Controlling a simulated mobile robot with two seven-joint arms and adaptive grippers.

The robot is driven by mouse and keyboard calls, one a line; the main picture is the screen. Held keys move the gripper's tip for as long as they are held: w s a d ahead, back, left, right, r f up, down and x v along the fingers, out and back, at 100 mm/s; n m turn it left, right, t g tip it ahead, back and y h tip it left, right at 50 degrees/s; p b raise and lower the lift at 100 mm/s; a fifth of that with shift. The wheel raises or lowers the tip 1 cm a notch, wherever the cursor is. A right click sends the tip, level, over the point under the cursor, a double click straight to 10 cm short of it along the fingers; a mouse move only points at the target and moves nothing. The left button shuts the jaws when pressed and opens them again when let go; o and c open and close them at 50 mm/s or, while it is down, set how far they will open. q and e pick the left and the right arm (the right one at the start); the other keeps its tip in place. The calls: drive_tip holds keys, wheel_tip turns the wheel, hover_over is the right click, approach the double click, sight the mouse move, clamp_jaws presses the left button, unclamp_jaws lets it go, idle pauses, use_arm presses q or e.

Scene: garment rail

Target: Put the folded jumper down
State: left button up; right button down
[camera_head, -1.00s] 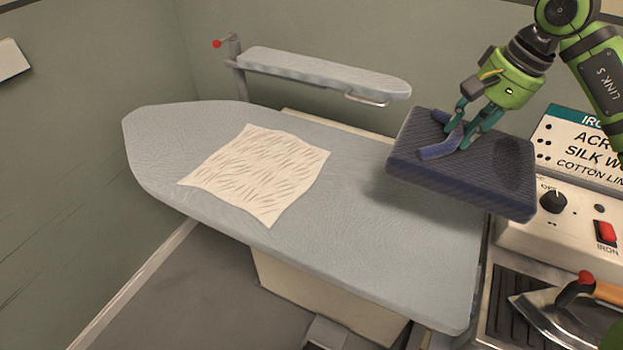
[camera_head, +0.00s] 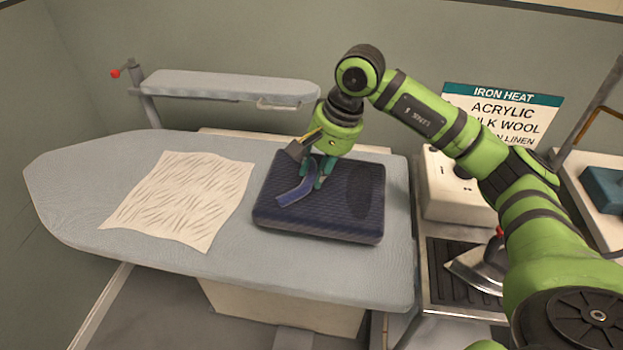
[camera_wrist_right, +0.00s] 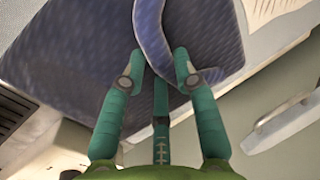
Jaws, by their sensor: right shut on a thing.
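The folded jumper (camera_head: 345,212) is a dark navy ribbed block with a lighter blue strip (camera_head: 293,193) curving up from its top. My right gripper (camera_head: 318,177) is shut on the strip at the jumper's far left part. The jumper is level over the right half of the grey ironing board (camera_head: 330,268); whether it touches the board I cannot tell. In the right wrist view, the jumper (camera_wrist_right: 75,60) fills the upper left and the strip (camera_wrist_right: 152,40) runs between the teal fingers. My left gripper is out of view.
A creased cream cloth (camera_head: 185,198) lies on the board to the left. A narrow sleeve board (camera_head: 225,87) stands behind. On the right are an iron (camera_head: 478,268) on a ribbed rest, a control box (camera_head: 450,190) and an iron heat sign (camera_head: 500,112).

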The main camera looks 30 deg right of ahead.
sight(316, 177)
drive_tip(key=shift+a+f, duration=0.3)
drive_tip(key=shift+a, duration=0.2)
wheel_tip(316, 177, down, 3)
drive_tip(key=shift+f+p, duration=0.1)
drive_tip(key=shift+p, duration=0.7)
drive_tip(key=shift+f, duration=0.3)
drive_tip(key=c, duration=0.9)
unclamp_jaws()
drive_tip(key=shift+f, duration=0.1)
drive_tip(key=shift+c, duration=0.2)
drive_tip(key=shift+d, duration=0.1)
drive_tip(key=b+v, duration=0.3)
drive_tip(key=v, duration=0.8)
drive_tip(key=shift+s+r, duration=0.15)
drive_tip(key=shift+r, duration=0.45)
